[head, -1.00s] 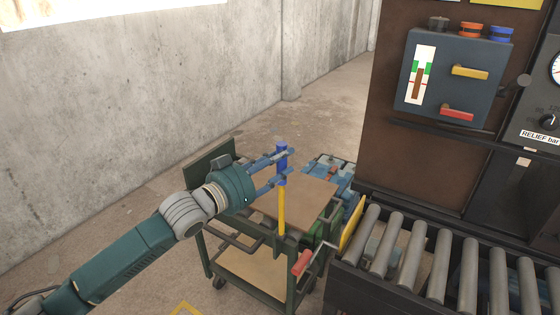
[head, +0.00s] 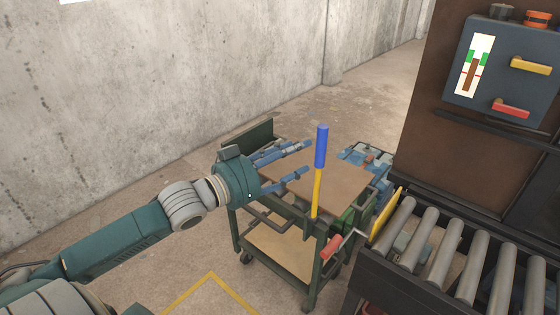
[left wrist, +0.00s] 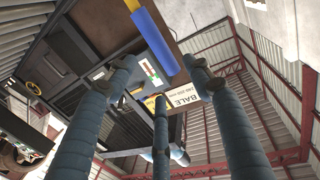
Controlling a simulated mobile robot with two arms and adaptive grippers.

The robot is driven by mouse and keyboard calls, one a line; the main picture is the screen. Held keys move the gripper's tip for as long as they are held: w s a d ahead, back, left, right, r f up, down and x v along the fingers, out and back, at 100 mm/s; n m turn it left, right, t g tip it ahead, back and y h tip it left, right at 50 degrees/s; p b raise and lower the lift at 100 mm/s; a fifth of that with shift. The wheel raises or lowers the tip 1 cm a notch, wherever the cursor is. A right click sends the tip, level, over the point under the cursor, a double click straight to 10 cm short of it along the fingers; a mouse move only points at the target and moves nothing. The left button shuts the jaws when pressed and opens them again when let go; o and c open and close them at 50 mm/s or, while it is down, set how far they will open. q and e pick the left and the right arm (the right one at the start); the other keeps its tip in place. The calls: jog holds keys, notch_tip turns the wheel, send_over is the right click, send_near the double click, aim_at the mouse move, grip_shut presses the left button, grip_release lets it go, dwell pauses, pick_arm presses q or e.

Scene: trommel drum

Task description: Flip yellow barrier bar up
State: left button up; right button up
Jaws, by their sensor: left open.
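The yellow bar (head: 317,192) with a blue grip (head: 321,147) stands nearly upright at the cart's right side. Its blue grip also shows at the top of the left wrist view (left wrist: 155,40), beyond the finger tips. My left gripper (head: 308,157) is open and empty, just left of the blue grip, with its fingers pointing at it and apart from it. A flat yellow plate (head: 386,214) stands tilted at the near end of the roller conveyor. My right gripper is out of view.
The green cart (head: 285,247) with a brown top stands under the left gripper. A red crank handle (head: 332,247) sticks out low beside the bar. The roller conveyor (head: 425,225) is at the right. A concrete wall (head: 200,90) is behind, with open floor before it.

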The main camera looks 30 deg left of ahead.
pick_arm(q)
jog(key=shift+v, duration=2.05)
